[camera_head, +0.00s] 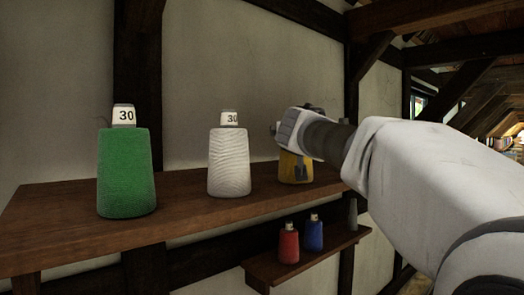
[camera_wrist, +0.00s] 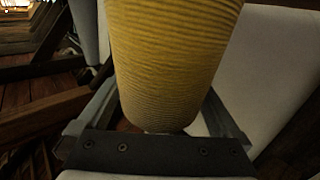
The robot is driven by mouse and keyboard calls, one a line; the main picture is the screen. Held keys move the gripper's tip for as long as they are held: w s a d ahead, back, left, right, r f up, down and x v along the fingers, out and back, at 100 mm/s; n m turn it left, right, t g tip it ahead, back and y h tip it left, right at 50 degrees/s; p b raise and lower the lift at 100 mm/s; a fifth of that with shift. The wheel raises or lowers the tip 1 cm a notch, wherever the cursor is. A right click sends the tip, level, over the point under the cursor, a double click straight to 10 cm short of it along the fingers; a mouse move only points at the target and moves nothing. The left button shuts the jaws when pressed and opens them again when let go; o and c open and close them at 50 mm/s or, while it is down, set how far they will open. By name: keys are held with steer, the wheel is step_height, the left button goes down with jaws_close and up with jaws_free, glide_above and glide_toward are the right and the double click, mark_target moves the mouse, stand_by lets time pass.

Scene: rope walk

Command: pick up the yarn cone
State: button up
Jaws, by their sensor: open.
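Three yarn cones stand on the upper wooden shelf in the head view: a green one (camera_head: 127,172) at the left, a white one (camera_head: 229,163) in the middle and a yellow one (camera_head: 289,168) at the right. My gripper (camera_head: 301,172) is at the yellow cone, and my wrist hides the cone's top and part of its side. In the wrist view the yellow cone (camera_wrist: 172,65) fills the middle, between the two open fingers of my gripper (camera_wrist: 160,115). I cannot tell whether either finger touches it.
The upper shelf (camera_head: 65,230) runs along a pale wall with dark timber posts. A lower shelf (camera_head: 310,258) holds a small red cone (camera_head: 289,246), a blue cone (camera_head: 314,235) and a grey one (camera_head: 352,214). The white cone stands just left of my gripper.

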jaws_close()
stand_by(0.4)
steer(key=shift+r, duration=0.1)
